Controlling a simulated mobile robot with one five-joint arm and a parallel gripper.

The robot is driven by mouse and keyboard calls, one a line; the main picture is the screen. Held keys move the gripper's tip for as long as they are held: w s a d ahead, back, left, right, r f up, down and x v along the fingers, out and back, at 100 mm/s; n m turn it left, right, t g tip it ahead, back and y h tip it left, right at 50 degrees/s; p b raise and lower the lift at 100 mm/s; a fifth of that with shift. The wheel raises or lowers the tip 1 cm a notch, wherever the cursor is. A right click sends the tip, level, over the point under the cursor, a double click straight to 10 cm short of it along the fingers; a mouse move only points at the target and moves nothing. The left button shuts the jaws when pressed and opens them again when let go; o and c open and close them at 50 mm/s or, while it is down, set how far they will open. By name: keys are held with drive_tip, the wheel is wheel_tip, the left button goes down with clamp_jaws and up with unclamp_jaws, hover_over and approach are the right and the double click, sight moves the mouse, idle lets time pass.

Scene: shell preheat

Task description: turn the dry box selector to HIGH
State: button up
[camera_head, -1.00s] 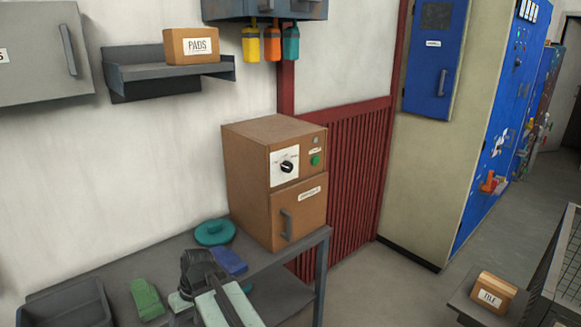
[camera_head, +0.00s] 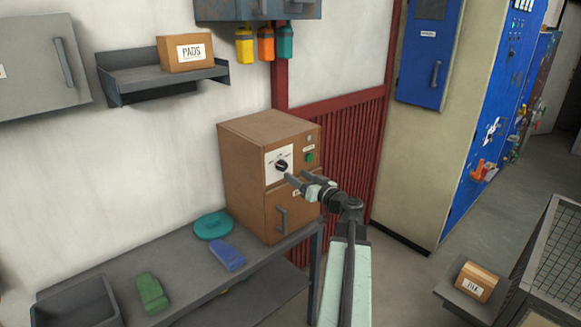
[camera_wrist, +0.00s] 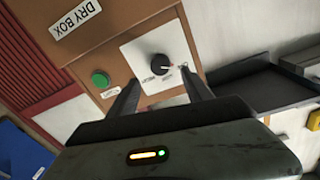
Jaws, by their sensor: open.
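The dry box (camera_head: 240,170) is a brown cabinet on the grey bench, with a white dial plate on its front. Its black selector knob (camera_head: 282,166) shows on that plate, and in the wrist view the knob (camera_wrist: 161,65) has a pale pointer mark aimed to the right side of the picture. The plate's small lettering is too blurred to read surely. A green button (camera_wrist: 99,79) sits beside the plate. My gripper (camera_wrist: 165,92) is open and empty, its two fingers just in front of the plate, with the knob showing between and beyond the tips.
On the bench (camera_head: 185,265) lie a teal round lid (camera_head: 214,226), a blue item (camera_head: 228,255) and a green item (camera_head: 151,292). A shelf (camera_head: 170,82) with a PADS box (camera_head: 186,53) is on the wall. A red slatted panel (camera_head: 340,150) stands right of the box.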

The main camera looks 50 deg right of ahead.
sight(284, 167)
drive_tip(key=w, duration=0.4)
drive_tip(key=w+d, duration=0.1)
drive_tip(key=w, duration=0.2)
drive_tip(key=shift+c, duration=0.4)
